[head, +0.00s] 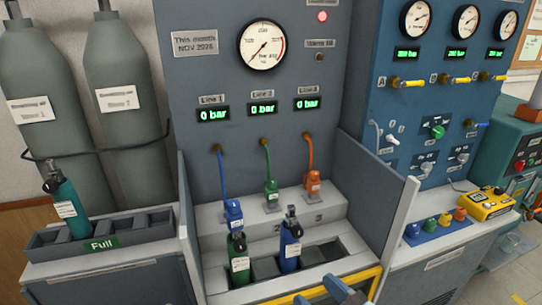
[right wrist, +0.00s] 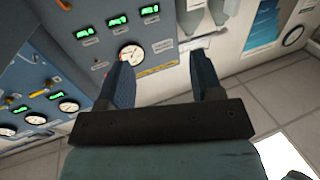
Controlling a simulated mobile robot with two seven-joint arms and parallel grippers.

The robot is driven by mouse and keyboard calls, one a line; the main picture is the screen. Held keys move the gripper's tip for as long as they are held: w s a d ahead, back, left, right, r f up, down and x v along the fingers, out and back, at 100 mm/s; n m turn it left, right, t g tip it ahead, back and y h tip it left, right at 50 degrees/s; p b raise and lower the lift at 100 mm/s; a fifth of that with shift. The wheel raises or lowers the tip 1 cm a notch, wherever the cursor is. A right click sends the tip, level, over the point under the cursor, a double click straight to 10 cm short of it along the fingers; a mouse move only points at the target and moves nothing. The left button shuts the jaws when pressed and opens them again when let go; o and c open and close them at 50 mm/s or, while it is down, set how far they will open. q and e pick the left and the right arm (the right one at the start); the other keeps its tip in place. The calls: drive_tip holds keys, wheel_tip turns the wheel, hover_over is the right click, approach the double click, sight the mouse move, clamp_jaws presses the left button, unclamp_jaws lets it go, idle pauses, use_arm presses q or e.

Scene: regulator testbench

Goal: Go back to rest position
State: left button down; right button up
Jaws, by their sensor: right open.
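My right gripper (head: 324,293) shows at the bottom edge of the head view, with only its blue fingertips in the picture. It is in front of the testbench's lower tray and its yellow-edged front. In the right wrist view, the two blue fingers (right wrist: 164,82) stand wide apart with nothing between them. Beyond them are a panel with a gauge and the tiled floor. My left gripper is in neither view.
A green bottle (head: 238,259) and a blue bottle (head: 290,242) stand in the bench tray. A teal bottle (head: 65,207) stands in the rack marked Full (head: 150,221). Side walls (head: 398,238) flank the bench. A yellow device (head: 485,205) lies on the right counter.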

drive_tip(key=s+d+f+m+g+h, duration=0.1)
drive_tip(key=s+d+f+h, duration=0.2)
drive_tip(key=f, duration=0.7)
drive_tip(key=s+d+f+m+g+h, duration=0.2)
drive_tip(key=s+d+f, duration=0.15)
drive_tip(key=f, duration=0.65)
drive_tip(key=s+d+f+m+g+h, duration=0.15)
drive_tip(key=d+f, duration=0.35)
drive_tip(key=f, duration=0.5)
wheel_tip(320, 180, up, 12)
drive_tip(key=p, duration=1.2)
drive_tip(key=shift+t+h, duration=0.35)
